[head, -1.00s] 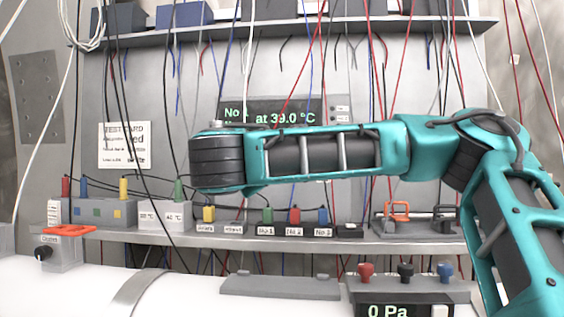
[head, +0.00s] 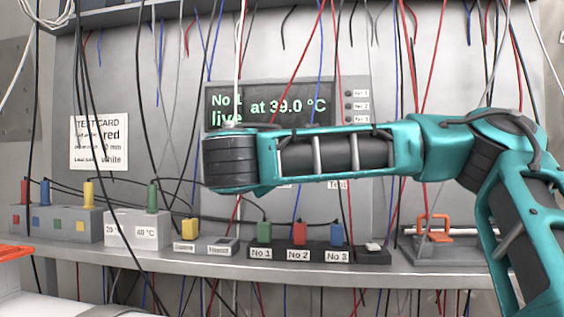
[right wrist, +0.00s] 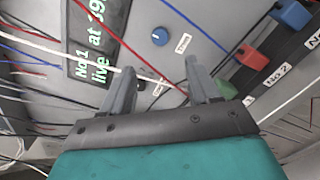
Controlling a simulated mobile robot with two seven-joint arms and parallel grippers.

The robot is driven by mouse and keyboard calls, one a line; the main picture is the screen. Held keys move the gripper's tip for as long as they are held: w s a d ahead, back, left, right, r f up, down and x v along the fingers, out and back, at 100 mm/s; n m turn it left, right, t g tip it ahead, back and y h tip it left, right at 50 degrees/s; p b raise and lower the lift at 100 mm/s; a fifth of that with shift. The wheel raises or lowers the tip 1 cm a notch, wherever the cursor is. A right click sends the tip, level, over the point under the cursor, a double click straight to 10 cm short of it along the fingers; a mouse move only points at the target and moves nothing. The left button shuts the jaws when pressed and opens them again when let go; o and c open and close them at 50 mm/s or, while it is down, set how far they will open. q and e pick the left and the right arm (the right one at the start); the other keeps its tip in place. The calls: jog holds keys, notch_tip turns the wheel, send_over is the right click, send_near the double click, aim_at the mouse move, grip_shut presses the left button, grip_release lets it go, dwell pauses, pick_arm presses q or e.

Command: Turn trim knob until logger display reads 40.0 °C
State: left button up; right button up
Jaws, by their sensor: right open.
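The logger display (head: 268,107) reads "No 1 live at 39.0 °C" in the head view; part of it also shows sideways in the right wrist view (right wrist: 98,40). The trim knob (right wrist: 160,36) is a small round blue knob with a pale mark, beside a white "Trim" label (right wrist: 183,43). In the head view my right arm hides the knob. My right gripper (right wrist: 160,68) is open, its fingers pointing at the panel. The knob appears just beyond and between the fingertips, with no visible contact. My left gripper is not in view.
Loose red, white, blue and black wires hang in front of the panel; some cross near my right gripper. A test card (head: 98,142) hangs left.

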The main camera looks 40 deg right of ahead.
jog(key=p+x, duration=0.2)
jog(key=x, duration=1)
jog(key=shift+w+d, duration=0.15)
jog(key=shift+d, duration=0.2)
jog(key=c, duration=1)
